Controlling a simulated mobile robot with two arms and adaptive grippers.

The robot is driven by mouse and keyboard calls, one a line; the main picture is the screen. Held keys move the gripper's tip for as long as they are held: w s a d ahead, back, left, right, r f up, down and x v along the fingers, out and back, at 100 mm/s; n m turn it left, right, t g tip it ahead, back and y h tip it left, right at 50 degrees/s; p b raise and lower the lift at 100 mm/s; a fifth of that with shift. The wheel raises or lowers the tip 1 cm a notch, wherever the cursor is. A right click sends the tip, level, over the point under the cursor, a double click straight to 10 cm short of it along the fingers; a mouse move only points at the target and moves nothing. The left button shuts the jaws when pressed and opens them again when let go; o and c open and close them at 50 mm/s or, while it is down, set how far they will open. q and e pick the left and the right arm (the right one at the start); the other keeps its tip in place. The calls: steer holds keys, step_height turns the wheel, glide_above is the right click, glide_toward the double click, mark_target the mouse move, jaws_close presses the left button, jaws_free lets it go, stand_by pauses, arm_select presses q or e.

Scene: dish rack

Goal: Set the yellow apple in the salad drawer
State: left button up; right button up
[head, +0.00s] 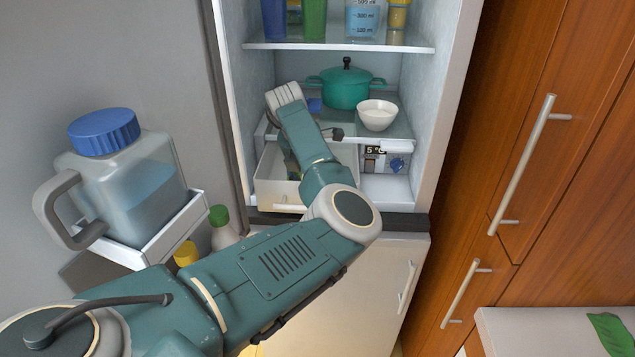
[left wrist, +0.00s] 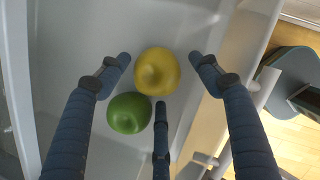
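The yellow apple (left wrist: 157,71) lies in the white salad drawer (head: 275,189), seen in the left wrist view. A green apple (left wrist: 129,113) lies right beside it. My left gripper (left wrist: 160,74) is open over the drawer; its fingers stand around the yellow apple with gaps at the sides. The lower finger's tip is close to the apple; I cannot tell if it touches. My right gripper is not in view.
Above the drawer, a glass shelf holds a teal pot (head: 346,89) and a white bowl (head: 377,115). A higher shelf (head: 340,46) holds cups and containers. The fridge door at left carries a water jug (head: 130,185) in a bin. Wooden cabinets (head: 570,130) stand at right.

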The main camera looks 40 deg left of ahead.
arm_select(q)
steer(key=shift+r, duration=0.25)
steer(key=b+v, duration=0.2)
steer(key=v, duration=0.9)
steer(key=shift+r+b, duration=0.35)
steer(key=shift+b, duration=0.05)
steer(key=shift+s, duration=0.1)
